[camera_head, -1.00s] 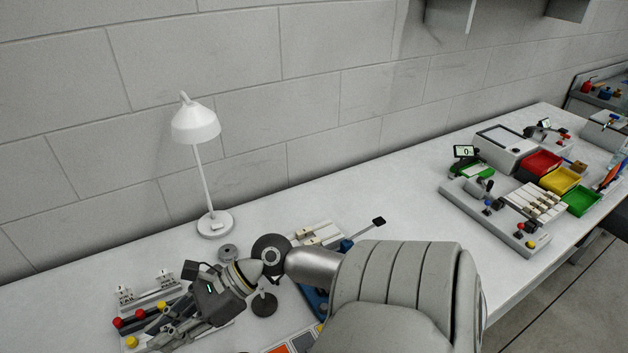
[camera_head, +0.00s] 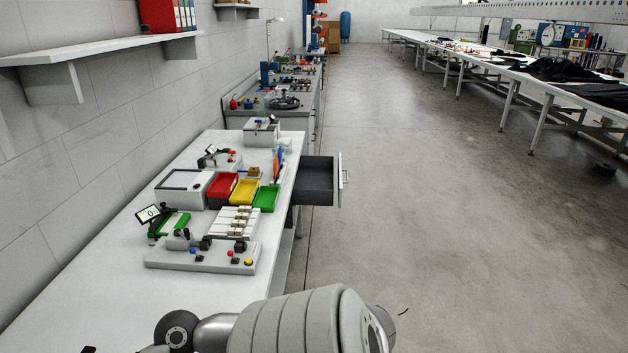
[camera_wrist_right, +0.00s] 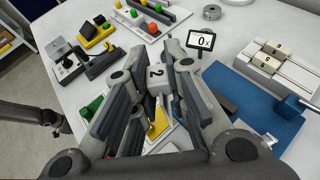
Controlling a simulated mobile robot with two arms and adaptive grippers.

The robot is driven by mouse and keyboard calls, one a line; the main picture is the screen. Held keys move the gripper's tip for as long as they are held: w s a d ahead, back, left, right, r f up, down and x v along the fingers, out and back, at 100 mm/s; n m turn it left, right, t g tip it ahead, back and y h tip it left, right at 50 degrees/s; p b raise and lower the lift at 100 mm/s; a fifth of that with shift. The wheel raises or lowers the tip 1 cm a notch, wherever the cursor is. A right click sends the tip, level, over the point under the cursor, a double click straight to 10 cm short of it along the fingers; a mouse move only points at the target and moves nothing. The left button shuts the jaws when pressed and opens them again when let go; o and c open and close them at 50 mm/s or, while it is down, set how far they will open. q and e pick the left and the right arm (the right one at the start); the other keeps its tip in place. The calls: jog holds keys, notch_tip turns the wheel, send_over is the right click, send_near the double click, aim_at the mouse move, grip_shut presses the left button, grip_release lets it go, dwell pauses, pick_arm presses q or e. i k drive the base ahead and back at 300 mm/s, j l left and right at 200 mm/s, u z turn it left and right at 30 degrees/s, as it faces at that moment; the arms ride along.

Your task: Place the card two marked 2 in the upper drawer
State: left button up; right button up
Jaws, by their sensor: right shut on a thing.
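The card marked 2 (camera_wrist_right: 156,74) is a pale piece with a dark 2 on its face in the right wrist view. My right gripper (camera_wrist_right: 158,80) is shut on it, with a grey finger on each side. The gripper and card are not in the head view, where only my arm shows at the bottom. A drawer (camera_head: 315,181) with a dark inside stands pulled out from the right side of the workbench in the head view. I cannot see whether another drawer lies below it. My left gripper is in neither view.
Red (camera_head: 222,190), yellow (camera_head: 243,191) and green (camera_head: 265,198) bins, a grey box (camera_head: 181,188) and a fixture plate (camera_head: 200,257) stand on the bench near the drawer. The floor (camera_head: 400,230) right of the drawer is clear. In the wrist view, a blue fixture (camera_wrist_right: 250,105) lies right of the gripper.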

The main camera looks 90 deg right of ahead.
aim_at(297, 182)
jog(key=l+z, duration=0.25)
jog(key=l, duration=0.2)
jog(key=l+z, duration=0.25)
jog(key=l, duration=0.2)
jog(key=i+l+z, duration=0.2)
jog(key=l, duration=0.25)
jog(key=l+z, duration=0.25)
jog(key=l, duration=0.15)
jog(key=i+l+z, duration=0.25)
jog(key=l, duration=0.15)
jog(key=i+l, duration=0.15)
jog(key=l, duration=0.25)
jog(key=i+l, duration=0.1)
jog(key=l, duration=0.3)
jog(key=i+l+z, duration=0.1)
jog(key=l, duration=0.3)
jog(key=i+l, duration=0.2)
jog(key=l, duration=0.2)
jog(key=i+l, duration=0.15)
jog(key=l, duration=0.25)
jog(key=i+l, duration=0.25)
jog(key=i, duration=0.15)
jog(key=i+l, duration=0.2)
jog(key=i, duration=0.2)
jog(key=l+z, duration=0.05)
